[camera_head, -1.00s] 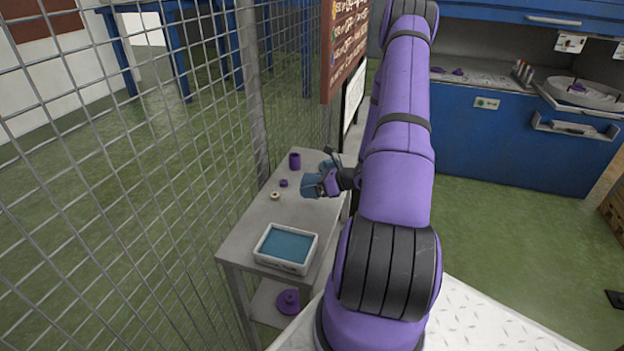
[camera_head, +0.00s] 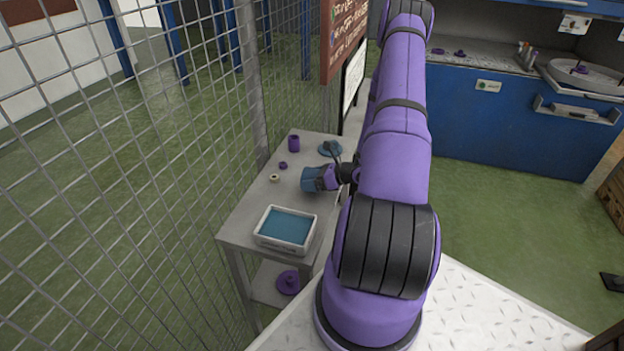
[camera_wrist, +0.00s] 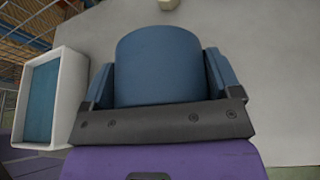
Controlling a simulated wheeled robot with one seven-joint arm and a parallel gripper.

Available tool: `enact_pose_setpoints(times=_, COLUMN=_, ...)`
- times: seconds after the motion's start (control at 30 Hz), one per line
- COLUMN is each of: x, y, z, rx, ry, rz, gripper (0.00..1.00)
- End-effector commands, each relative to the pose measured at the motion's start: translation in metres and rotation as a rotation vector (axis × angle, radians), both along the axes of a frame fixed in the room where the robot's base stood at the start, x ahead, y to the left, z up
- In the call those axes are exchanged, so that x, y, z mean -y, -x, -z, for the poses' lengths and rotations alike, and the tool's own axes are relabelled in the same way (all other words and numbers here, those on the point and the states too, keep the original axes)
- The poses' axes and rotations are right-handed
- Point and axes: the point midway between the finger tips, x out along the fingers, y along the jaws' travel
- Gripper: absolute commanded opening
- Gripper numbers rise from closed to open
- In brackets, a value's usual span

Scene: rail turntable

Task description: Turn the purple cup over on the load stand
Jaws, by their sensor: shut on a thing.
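A purple cup (camera_head: 293,143) stands at the far left of the grey stand (camera_head: 245,222), clear of my gripper; I cannot tell which end is up. My gripper (camera_head: 312,179) is over the right part of the stand. In the wrist view my gripper (camera_wrist: 160,75) is shut on a blue cylinder (camera_wrist: 160,55), with one blue finger at each side of it. The cylinder's lower part is hidden by the gripper's dark bar. I cannot tell whether it touches the stand.
A white tray (camera_head: 262,242) with a blue inside is at the stand's near end. A small purple ring (camera_head: 283,165), a beige ring (camera_head: 274,178) and a blue knobbed disc (camera_head: 330,149) lie on top. A wire fence (camera_head: 110,200) runs along the left.

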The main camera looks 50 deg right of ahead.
Motion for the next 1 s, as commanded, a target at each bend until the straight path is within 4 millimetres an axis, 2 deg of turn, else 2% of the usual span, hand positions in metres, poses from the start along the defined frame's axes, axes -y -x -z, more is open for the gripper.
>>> enact_pose_setpoints(times=0.87, x=0.0, y=-0.0001, z=0.0096, rx=0.0, ry=0.0, rz=0.0, gripper=0.52)
enact_pose_setpoints(times=0.9, x=0.0, y=-0.0001, z=0.0096, rx=0.0, ry=0.0, rz=0.0, gripper=0.88)
enact_pose_setpoints(times=0.97, x=0.0, y=0.0, z=0.0095, rx=0.0, ry=0.0, rz=0.0, gripper=1.0)
enact_pose_setpoints(times=1.0, x=0.0, y=0.0, z=0.0095, rx=0.0, ry=0.0, rz=0.0, gripper=1.0)
